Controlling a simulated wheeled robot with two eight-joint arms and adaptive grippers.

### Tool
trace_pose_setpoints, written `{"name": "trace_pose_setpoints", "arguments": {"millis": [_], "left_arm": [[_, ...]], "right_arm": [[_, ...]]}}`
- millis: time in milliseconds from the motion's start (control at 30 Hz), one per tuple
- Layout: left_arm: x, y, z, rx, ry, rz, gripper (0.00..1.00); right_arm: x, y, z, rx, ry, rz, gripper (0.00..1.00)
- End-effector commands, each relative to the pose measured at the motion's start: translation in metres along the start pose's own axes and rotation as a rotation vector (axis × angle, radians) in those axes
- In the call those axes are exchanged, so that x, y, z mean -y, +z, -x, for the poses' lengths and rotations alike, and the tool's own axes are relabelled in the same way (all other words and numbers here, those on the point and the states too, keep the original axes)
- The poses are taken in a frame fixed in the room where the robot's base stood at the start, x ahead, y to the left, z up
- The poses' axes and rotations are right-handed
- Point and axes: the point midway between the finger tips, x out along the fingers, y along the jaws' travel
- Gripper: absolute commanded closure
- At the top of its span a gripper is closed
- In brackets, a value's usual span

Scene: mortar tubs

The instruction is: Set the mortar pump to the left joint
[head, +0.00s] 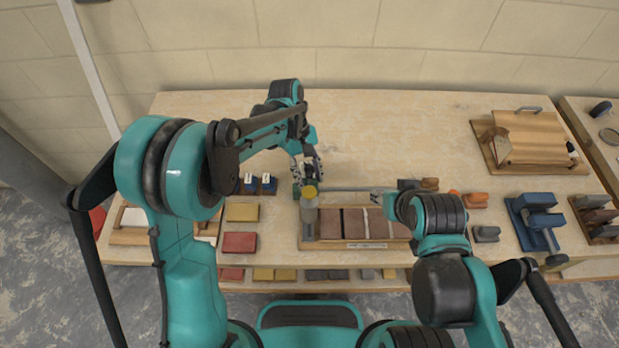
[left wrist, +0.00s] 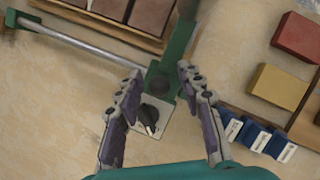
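The mortar pump appears as a green-framed unit with a grey, yellow-capped cylinder (head: 309,207) at the left end of the brick tray (head: 352,245). In the left wrist view a black knob (left wrist: 148,116) sits on its pale plate, and a metal rod (left wrist: 80,42) runs off to the upper left. My left gripper (head: 308,171) is just behind the cylinder. In the left wrist view its fingers (left wrist: 158,70) are spread above the green frame and knob, with nothing clearly held. My right gripper (head: 379,197) is over the tray's right part; its fingers are too small to read. The brick joints are partly hidden.
Blue blocks (head: 258,185), a yellow brick (head: 242,212) and a red brick (head: 239,242) lie left of the tray. A blue vise (head: 538,222) and a wooden board (head: 530,140) are at the right. The back middle of the table is clear.

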Motion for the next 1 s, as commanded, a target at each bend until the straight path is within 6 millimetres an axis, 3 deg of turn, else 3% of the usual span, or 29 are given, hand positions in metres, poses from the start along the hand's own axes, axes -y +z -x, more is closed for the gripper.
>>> {"name": "trace_pose_setpoints", "arguments": {"millis": [267,400,800,1000], "left_arm": [[0.000,0.000,-0.002,0.000,0.000,0.000,0.62],[0.000,0.000,-0.001,-0.001,0.000,0.000,0.99],[-0.002,0.001,-0.002,-0.001,0.000,-0.001,1.00],[-0.033,0.020,-0.010,-0.002,-0.001,-0.006,1.00]], "right_arm": [[0.000,0.000,0.000,0.000,0.000,0.000,0.60],[0.000,0.000,0.000,0.000,0.000,0.000,0.60],[0.000,0.000,0.000,0.000,0.000,0.000,0.60],[0.000,0.000,-0.001,0.000,0.000,0.000,0.60]]}}
